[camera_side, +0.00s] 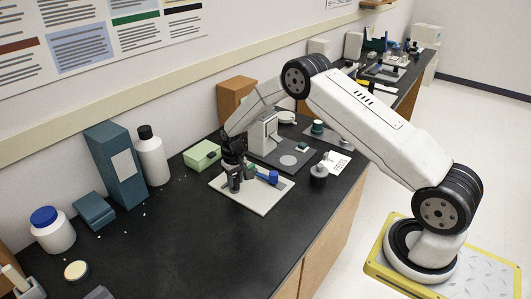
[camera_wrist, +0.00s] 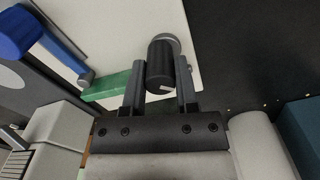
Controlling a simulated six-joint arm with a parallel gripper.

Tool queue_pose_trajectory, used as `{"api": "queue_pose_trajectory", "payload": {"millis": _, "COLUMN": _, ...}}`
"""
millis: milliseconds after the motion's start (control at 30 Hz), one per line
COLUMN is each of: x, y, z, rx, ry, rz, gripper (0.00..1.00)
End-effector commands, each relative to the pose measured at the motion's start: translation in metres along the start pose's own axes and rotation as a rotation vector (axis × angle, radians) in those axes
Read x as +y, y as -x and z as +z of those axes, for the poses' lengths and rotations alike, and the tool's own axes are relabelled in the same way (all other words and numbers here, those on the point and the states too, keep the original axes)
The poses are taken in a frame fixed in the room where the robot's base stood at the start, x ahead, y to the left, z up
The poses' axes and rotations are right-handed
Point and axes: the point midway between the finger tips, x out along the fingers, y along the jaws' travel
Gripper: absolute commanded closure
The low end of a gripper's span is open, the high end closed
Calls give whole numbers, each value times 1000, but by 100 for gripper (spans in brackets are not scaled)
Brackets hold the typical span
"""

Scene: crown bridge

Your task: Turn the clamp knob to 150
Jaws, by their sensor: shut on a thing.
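The clamp knob (camera_wrist: 159,62) is a dark ribbed cylinder with a short white mark on its end, seen in the wrist view. A grey round part (camera_wrist: 172,41) shows just behind it. My gripper (camera_wrist: 161,72) is shut on the knob, one finger on each side. In the side view my gripper (camera_side: 234,176) points down over the left part of a cream plate (camera_side: 262,206); the knob is hard to make out between the fingers there. A blue-ended lever (camera_side: 268,177) lies right of the gripper. I cannot read any number or scale for the knob.
A green bar (camera_wrist: 108,88) lies left of the knob in the wrist view. A pale green box (camera_side: 202,155) and a grey device (camera_side: 264,134) stand behind the plate. A dark cylinder (camera_side: 319,174) stands at right. The black bench in front is mostly clear.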

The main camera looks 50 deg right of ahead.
Motion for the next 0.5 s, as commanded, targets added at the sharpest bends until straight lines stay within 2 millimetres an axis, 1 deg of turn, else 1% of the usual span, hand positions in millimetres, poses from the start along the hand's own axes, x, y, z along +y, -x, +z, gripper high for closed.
{"api": "queue_pose_trajectory", "payload": {"millis": 300, "x": 0, "y": 0, "z": 0, "rx": 0, "ry": -239, "rz": 0, "gripper": 100}}
{"api": "queue_pose_trajectory", "payload": {"millis": 500, "x": 0, "y": 0, "z": 0, "rx": 0, "ry": -330, "rz": 0, "gripper": 100}}
